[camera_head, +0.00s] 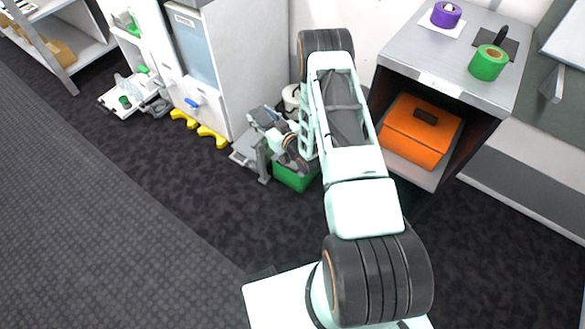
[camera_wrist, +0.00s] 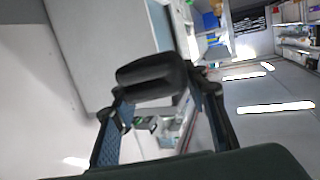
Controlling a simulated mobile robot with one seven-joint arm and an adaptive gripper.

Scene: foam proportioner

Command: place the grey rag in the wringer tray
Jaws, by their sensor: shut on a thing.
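My gripper (camera_wrist: 158,92) is shut on a dark grey, rounded thing (camera_wrist: 150,74), which lies across between its fingertips in the wrist view and which I take for the grey rag. In the head view my gripper (camera_head: 266,121) is low, beyond the bent arm and in front of the white cabinet. The rag cannot be made out clearly there. A grey, tray-like part (camera_head: 246,154) stands just below the gripper, beside a green bucket (camera_head: 293,178). It may be the wringer tray, but my arm covers part of this area.
A white cabinet (camera_head: 250,65) with yellow feet (camera_head: 212,136) stands close behind the gripper. An orange case (camera_head: 420,132) sits in the shelf under the grey counter (camera_head: 440,75), which bears purple and green tape rolls. The carpet at left is clear.

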